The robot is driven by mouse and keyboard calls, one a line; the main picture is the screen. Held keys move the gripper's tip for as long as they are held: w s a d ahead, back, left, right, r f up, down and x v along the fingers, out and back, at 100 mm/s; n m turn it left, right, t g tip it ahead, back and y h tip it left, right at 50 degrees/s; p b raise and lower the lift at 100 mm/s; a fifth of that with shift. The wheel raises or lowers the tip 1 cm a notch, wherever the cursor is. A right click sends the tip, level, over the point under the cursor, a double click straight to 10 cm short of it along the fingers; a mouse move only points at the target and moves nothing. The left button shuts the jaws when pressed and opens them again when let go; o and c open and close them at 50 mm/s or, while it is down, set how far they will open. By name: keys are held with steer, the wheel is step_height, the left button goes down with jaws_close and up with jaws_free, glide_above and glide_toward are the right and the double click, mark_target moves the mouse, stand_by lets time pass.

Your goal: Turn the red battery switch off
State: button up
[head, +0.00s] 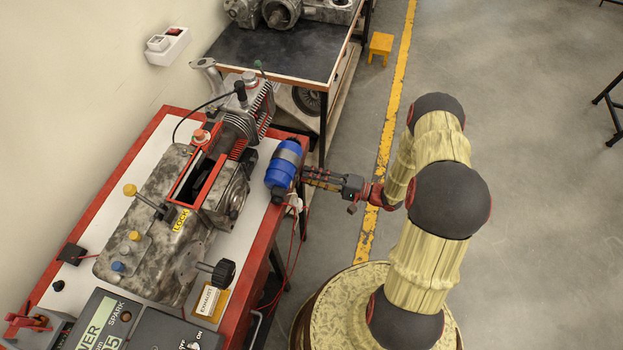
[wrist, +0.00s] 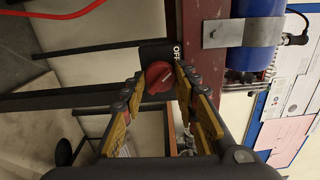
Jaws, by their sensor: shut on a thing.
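The red battery switch is a round red knob (wrist: 159,76) on a dark plate in the wrist view. The letters "OFF" (wrist: 177,52) are beside it on the upper right. My gripper (wrist: 157,82) has one finger on each side of the knob and is shut on it. The exact angle of the knob's grip is hard to read. In the head view my gripper (head: 306,178) reaches the right edge of the red bench, beside the blue cylinder. The switch itself is hidden there.
The blue cylinder (head: 285,165) sits at the bench edge close to my gripper and shows in the wrist view (wrist: 255,30). Red cables (head: 296,238) hang below it. The engine (head: 160,220) covers much of the bench (head: 68,265).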

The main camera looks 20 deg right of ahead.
steer(key=shift+n, duration=0.3)
steer(key=o, duration=1)
steer(key=shift+o, duration=0.8)
steer(key=shift+d, duration=0.1)
steer(key=v, duration=1.1)
steer(key=shift+s+d, duration=0.25)
steer(key=shift+d, duration=0.05)
